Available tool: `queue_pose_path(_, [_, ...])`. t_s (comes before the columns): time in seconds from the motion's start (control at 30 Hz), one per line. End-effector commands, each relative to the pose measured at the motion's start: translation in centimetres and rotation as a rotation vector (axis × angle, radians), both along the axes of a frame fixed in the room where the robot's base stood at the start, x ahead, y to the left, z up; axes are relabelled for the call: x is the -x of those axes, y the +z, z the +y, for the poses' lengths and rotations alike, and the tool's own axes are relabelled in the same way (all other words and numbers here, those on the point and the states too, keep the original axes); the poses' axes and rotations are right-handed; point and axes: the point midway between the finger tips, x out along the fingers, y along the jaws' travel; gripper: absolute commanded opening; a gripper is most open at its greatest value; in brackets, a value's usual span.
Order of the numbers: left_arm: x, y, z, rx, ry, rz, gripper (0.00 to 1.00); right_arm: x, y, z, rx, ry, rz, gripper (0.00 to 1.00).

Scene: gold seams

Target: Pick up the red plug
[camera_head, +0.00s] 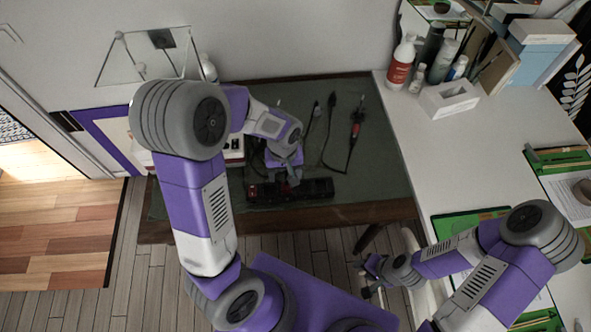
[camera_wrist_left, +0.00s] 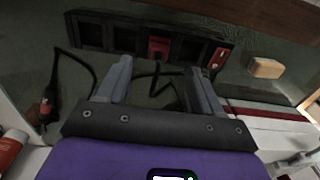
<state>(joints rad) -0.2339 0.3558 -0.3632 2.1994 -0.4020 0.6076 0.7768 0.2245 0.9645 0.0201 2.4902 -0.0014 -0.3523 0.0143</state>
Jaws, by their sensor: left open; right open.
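The red plug (camera_wrist_left: 158,47) sits at the middle of a black power strip (camera_wrist_left: 100,34) in the left wrist view, with a dark cable near it. In the head view the strip (camera_head: 318,188) lies along the near side of the green-topped table, and my left gripper partly covers it. My left gripper (camera_head: 293,182) is open above the strip. In its wrist view, the two fingers (camera_wrist_left: 158,72) point toward the strip, with the plug between their lines and nothing held. My right gripper (camera_head: 370,278) is open and empty, low in front of the table, away from the strip.
A second red part (camera_wrist_left: 218,58) shows at the strip's end. A red-handled tool (camera_head: 356,130) with a black cord lies to the right. A tan block (camera_wrist_left: 266,68) lies beside the strip. A white desk (camera_head: 425,150) with bottles and a tissue box stands at right.

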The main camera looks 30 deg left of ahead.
Motion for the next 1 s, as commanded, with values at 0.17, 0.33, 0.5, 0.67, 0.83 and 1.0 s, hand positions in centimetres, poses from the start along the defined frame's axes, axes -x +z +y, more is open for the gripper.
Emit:
queue_pose_path(0.17, [0.1,-1.8,0.0,0.0,-0.001,0.004,0.66,0.0,-0.6,0.0,0.0,0.0,0.001,0.43])
queue_pose_path(0.33, [0.0,-3.8,0.1,0.001,0.0,0.003,0.66,0.1,-1.2,0.0,0.0,0.0,0.002,0.43])
queue_pose_path(0.5, [-0.2,-6.5,0.2,0.0,-0.001,0.004,0.66,0.1,-2.1,0.0,0.0,-0.001,0.001,0.43])
queue_pose_path(0.67, [-0.2,-7.6,0.1,0.001,-0.001,0.002,0.66,0.0,-2.3,0.0,0.0,-0.001,0.001,0.43])
queue_pose_path(0.83, [-0.2,-7.6,0.1,0.001,-0.001,0.0,0.66,0.0,-2.3,0.0,0.0,0.0,0.001,0.43])
queue_pose_path(1.0, [-0.2,-7.6,0.1,0.001,-0.001,0.0,0.48,0.0,-2.3,0.0,0.0,0.0,0.001,0.43])
